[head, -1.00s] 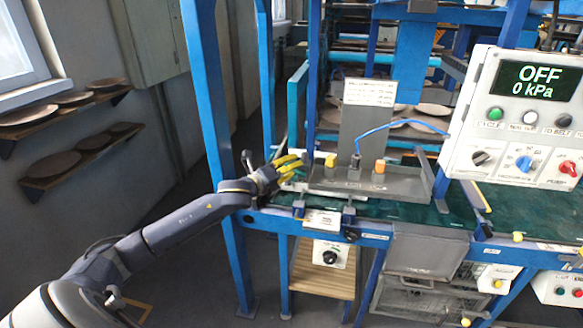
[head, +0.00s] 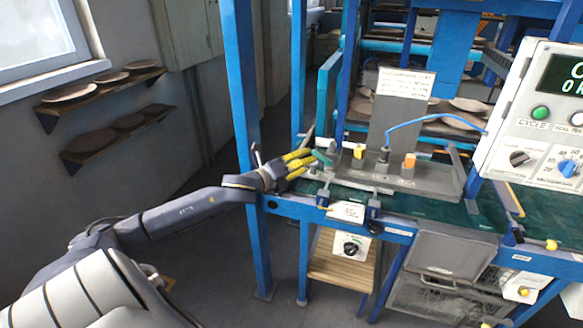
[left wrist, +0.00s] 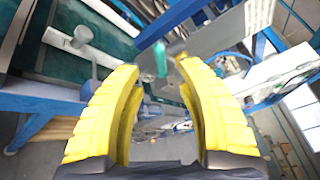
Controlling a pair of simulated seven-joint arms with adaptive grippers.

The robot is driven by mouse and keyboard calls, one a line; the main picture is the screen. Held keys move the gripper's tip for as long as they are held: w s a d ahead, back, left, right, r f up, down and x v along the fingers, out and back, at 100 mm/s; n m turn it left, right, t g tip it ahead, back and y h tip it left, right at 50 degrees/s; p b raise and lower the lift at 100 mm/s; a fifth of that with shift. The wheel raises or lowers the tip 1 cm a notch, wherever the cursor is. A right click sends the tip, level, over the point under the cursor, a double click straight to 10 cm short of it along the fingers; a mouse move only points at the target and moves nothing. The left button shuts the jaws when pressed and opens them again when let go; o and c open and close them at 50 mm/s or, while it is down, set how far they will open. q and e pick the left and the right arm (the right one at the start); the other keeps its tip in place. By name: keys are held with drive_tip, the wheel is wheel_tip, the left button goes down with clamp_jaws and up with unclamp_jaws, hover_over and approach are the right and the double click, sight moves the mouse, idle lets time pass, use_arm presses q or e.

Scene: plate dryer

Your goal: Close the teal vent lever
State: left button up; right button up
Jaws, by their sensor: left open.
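The teal vent lever (head: 322,157) is a small teal piece at the left end of the grey fixture tray (head: 425,182) in the head view. In the left wrist view the teal lever (left wrist: 160,58) stands out between the yellow fingertips. My left gripper (head: 307,162) is open beside the lever, with its yellow fingers pointing toward it. In the left wrist view the open fingers (left wrist: 158,68) lie on either side of the lever. I cannot tell whether they touch it. My right gripper is in neither view.
A yellow block (head: 359,151) and an orange block (head: 409,161) stand on the tray. A blue hose (head: 420,118) arches over it. A blue frame post (head: 243,130) rises close to my left arm. A control panel (head: 540,120) is at the right.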

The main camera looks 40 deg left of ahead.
sight(316, 153)
use_arm(q)
drive_tip(key=shift+s+a+r, duration=0.1)
drive_tip(key=shift+s+a, duration=0.1)
drive_tip(key=shift+s, duration=1.05)
drive_tip(key=shift+s+a+r, duration=0.1)
drive_tip(key=shift+s+a, duration=0.05)
drive_tip(key=shift+s, duration=1.1)
drive_tip(key=a+f+m+h, duration=0.2)
drive_tip(key=a+f+m, duration=0.1)
drive_tip(key=a, duration=0.7)
drive_tip(key=shift+w+d+r+m+g+h, duration=0.25)
drive_tip(key=shift+w+d+r+m+h, duration=0.4)
drive_tip(key=shift+w+d, duration=1.25)
drive_tip(key=shift+w+d+r+m+g+h, duration=0.25)
drive_tip(key=shift+w+d+m+h, duration=0.65)
drive_tip(key=shift+w+d, duration=0.95)
drive_tip(key=shift+w+d+r+m+g+h, duration=0.35)
drive_tip(key=shift+w+d+m+h, duration=0.45)
drive_tip(key=shift+w+d, duration=1.1)
drive_tip(key=shift+w+a, duration=0.1)
drive_tip(key=shift+a, duration=0.05)
